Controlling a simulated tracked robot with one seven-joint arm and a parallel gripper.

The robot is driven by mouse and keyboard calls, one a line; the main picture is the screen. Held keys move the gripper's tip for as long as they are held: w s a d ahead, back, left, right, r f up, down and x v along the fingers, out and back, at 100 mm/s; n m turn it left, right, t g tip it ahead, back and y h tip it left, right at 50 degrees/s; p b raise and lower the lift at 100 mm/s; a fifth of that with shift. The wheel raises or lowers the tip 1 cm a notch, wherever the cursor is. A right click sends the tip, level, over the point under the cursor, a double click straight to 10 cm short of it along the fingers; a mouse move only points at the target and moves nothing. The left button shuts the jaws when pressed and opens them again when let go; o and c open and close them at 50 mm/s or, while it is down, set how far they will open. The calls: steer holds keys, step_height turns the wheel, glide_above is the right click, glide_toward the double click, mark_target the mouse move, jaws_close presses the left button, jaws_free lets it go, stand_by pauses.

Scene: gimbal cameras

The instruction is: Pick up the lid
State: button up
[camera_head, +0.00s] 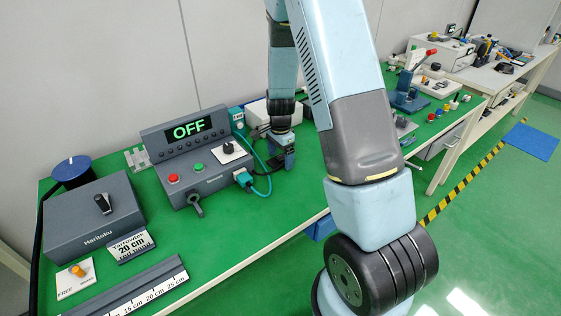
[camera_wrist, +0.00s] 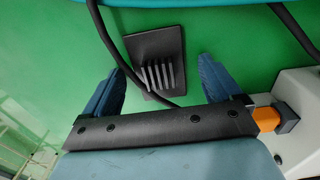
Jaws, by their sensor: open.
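My gripper (camera_wrist: 160,68) is open, with one blue finger on each side. Between and beyond the fingers lies a dark flat plate (camera_wrist: 153,44) with several grey ridges at its lower end; it may be the lid, but I cannot be sure. It rests on the green surface and nothing grips it. In the head view my gripper (camera_head: 284,152) points down, low over the green table, right of the grey control box. The plate cannot be made out there.
The control box (camera_head: 190,152) with its OFF display stands left of my gripper. Teal cables (camera_head: 262,182) run close to it. A black cable (camera_wrist: 112,50) passes beside the plate. A white box (camera_wrist: 292,110) with an orange part (camera_wrist: 266,118) sits near the right finger.

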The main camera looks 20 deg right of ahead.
steer(key=c, duration=1.1)
steer(key=shift+c, duration=0.2)
